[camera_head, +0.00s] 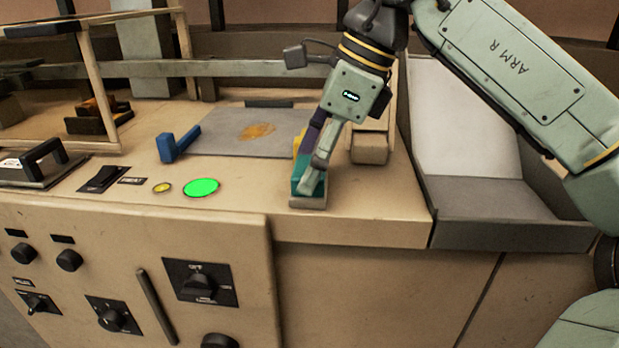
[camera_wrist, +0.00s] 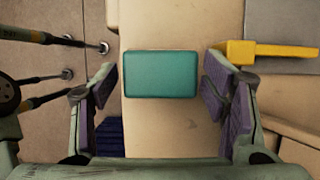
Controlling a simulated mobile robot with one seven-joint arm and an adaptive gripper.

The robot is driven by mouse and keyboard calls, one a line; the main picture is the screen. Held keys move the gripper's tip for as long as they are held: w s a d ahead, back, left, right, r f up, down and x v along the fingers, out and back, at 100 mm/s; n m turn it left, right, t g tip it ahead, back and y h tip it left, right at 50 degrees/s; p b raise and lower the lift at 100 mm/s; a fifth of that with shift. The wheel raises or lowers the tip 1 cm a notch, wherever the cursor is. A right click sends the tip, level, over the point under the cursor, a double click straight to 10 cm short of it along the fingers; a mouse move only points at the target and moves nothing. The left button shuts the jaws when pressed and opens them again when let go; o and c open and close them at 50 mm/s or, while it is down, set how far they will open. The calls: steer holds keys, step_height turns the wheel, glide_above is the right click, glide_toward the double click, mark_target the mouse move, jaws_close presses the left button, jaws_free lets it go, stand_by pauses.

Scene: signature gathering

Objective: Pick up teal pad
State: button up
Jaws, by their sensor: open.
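The teal pad (camera_wrist: 160,74) is a rounded rectangular block lying on the beige console top. In the wrist view it lies between my gripper's (camera_wrist: 162,82) two purple-lined fingers, with a gap on each side. My gripper is open and empty. In the head view my gripper (camera_head: 312,164) points down over the teal pad (camera_head: 307,183), near the front edge of the console. Its fingers partly cover the pad there. I cannot tell the exact height of the fingertips above the surface.
A yellow handled piece (camera_wrist: 262,51) lies close to my right finger in the wrist view. In the head view a blue handled piece (camera_head: 176,145) stands by a grey plate (camera_head: 232,138) left of my gripper. A green disc (camera_head: 201,187) is front left; a grey tray (camera_head: 490,206) is right.

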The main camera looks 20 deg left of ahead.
mark_target(300, 165)
steer(key=shift+c, duration=0.4)
steer(key=c, duration=0.9)
steer(key=shift+o, duration=0.2)
steer(key=shift+a+r, duration=0.1)
steer(key=shift+r, duration=0.5)
step_height(300, 165, up, 2)
steer(key=shift+r, duration=0.1)
steer(key=s+d+b, duration=0.1)
steer(key=s, duration=0.7)
steer(key=s+d+r+b, duration=0.1)
steer(key=s+d+b, duration=0.1)
steer(key=s, duration=0.5)
steer(key=shift+s+r, duration=0.25)
steer(key=shift+s, duration=0.15)
steer(key=o, duration=0.6)
steer(key=c, duration=0.5)
